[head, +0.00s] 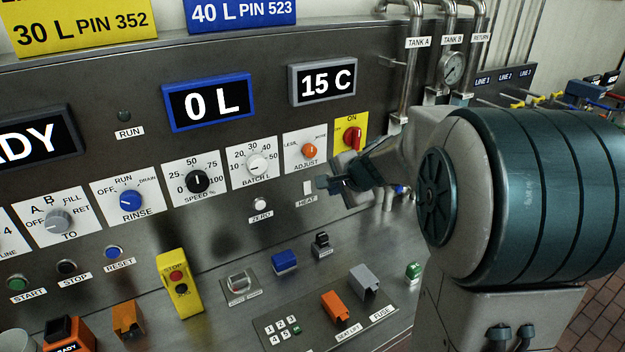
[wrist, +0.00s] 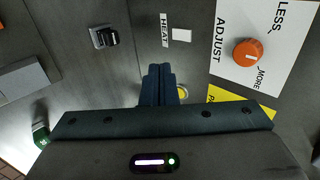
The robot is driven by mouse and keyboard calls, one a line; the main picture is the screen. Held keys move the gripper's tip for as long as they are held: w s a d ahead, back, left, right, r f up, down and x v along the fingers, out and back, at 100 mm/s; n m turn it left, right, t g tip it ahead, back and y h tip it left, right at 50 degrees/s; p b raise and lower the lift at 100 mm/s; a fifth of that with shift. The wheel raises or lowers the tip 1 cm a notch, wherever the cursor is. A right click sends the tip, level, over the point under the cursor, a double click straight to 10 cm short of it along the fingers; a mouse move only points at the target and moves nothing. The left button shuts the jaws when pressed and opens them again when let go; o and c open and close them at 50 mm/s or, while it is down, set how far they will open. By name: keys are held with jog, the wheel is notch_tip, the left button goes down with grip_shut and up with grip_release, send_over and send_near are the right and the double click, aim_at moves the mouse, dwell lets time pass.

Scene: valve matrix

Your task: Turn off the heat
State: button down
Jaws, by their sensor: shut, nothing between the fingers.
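The HEAT label (head: 306,200) is on the grey panel, with a small white rectangular piece (head: 307,187) just above it. In the wrist view the white piece (wrist: 181,35) sits beside the HEAT label (wrist: 164,30). I cannot tell its switch position or whether it is lit. My gripper (head: 323,183) is shut and empty, just right of the HEAT piece in the head view. In the wrist view its fingertips (wrist: 160,69) point towards the label and look apart from it. The orange ADJUST knob (head: 310,151) is above, marked LESS and MORE.
A display (head: 322,82) reads 15 C. A red rotary switch (head: 352,138) on a yellow plate marked ON is close to my arm. The white ZERO button (head: 260,204) is left of HEAT. A black block (head: 321,243) stands on the ledge below.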

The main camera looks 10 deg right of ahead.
jog(key=shift+a+f, duration=0.15)
dwell(0.3)
send_near(307, 194)
notch_tip(307, 194, down, 4)
jog(key=shift+w+a+f+p, duration=0.1)
jog(key=shift+w+a+p, duration=0.1)
jog(key=shift+w, duration=0.45)
jog(key=shift+w+a+p, duration=0.15)
jog(key=shift+w+a, duration=0.1)
jog(key=shift+w, duration=0.45)
jog(key=shift+w+a+f+p, duration=0.1)
jog(key=shift+w+a+p, duration=0.1)
jog(key=shift+w, duration=0.45)
